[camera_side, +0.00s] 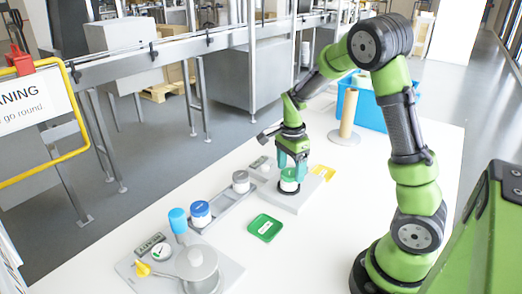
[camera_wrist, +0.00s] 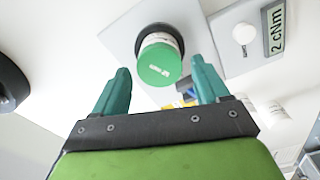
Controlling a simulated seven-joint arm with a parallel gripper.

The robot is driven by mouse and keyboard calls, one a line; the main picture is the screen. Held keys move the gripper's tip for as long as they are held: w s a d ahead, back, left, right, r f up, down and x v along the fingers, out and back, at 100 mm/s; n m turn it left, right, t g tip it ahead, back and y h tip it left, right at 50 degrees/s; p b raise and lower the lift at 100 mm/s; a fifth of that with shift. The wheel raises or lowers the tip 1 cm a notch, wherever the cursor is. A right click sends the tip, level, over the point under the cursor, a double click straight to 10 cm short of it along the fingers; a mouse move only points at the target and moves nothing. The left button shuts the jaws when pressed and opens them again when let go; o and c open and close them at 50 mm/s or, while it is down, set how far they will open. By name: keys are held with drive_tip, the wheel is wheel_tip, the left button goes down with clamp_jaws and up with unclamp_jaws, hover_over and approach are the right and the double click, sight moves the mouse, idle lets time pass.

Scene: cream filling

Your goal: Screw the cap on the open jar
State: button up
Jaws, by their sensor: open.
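A white jar (camera_side: 289,187) stands on a grey plate, with a green cap (camera_side: 287,175) on top of it. In the wrist view the green cap (camera_wrist: 157,64) covers the top of the jar (camera_wrist: 164,39), which stands in a dark ring. Whether the cap is screwed tight cannot be told. My gripper (camera_side: 293,162) is at the jar, pointing down, with its teal fingers apart on either side of the cap. In the wrist view my gripper (camera_wrist: 160,66) is open, with a gap between each finger and the cap.
A grey rail left of the jar holds a blue-capped jar (camera_side: 200,213) and a grey-topped jar (camera_side: 240,181). A green tray (camera_side: 265,228) lies in front. A display (camera_wrist: 274,27) reads "2 cNm". A wooden post (camera_side: 348,112) and a blue crate (camera_side: 368,108) stand behind.

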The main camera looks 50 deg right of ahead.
drive_tip(key=n, duration=0.4)
drive_tip(key=shift+n, duration=0.3)
drive_tip(key=n, duration=0.3)
drive_tip(key=shift+w, duration=0.1)
drive_tip(key=n, duration=0.2)
drive_tip(key=shift+n, duration=0.4)
drive_tip(key=shift+n, duration=1)
drive_tip(key=n, duration=0.3)
drive_tip(key=shift+w+n, duration=0.1)
drive_tip(key=shift+n, duration=0.2)
